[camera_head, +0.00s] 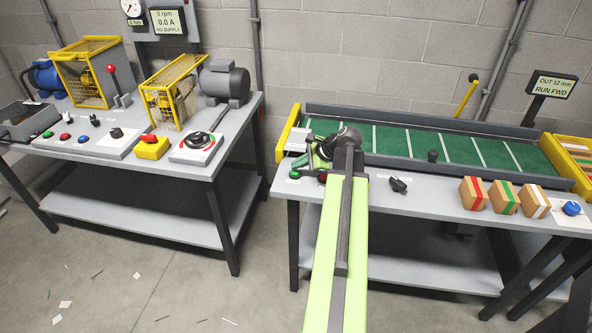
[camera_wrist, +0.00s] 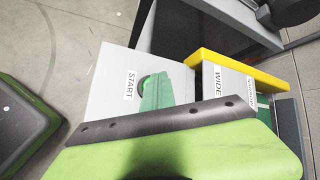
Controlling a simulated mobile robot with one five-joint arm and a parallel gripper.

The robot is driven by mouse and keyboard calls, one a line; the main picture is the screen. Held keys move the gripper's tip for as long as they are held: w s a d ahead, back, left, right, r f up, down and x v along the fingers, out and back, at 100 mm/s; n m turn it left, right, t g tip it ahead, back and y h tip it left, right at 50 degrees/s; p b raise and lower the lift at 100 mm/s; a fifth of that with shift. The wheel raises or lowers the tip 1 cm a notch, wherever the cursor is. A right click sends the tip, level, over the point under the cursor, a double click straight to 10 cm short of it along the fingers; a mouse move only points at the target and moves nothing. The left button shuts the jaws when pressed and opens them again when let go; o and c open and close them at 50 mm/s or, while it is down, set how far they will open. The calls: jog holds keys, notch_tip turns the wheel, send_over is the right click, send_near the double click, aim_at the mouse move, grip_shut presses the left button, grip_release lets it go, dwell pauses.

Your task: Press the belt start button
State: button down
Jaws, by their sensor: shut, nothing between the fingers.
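The green start button (camera_head: 295,174) is on the front left of the grey conveyor bench, beside a red button (camera_head: 322,177). In the wrist view, a START label (camera_wrist: 130,85) lies next to a round button rim (camera_wrist: 141,87), mostly covered by a green fingertip. My gripper (camera_head: 318,157) is shut and empty, over the bench's front left corner close to the buttons. It also shows in the wrist view (camera_wrist: 158,92). I cannot tell whether the fingertip touches the button. The green belt (camera_head: 395,141) runs behind the arm.
A display (camera_head: 553,85) reads "OUT 12 mm, RUN FWD". A black knob (camera_head: 398,184), several striped boxes (camera_head: 504,198) and a blue button (camera_head: 571,208) are along the bench front. A second bench (camera_head: 215,155) with machines stands left, with open floor between.

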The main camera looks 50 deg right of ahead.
aim_at(298, 172)
notch_tip(298, 172, up, 6)
jog(key=p, duration=0.6)
dwell(0.5)
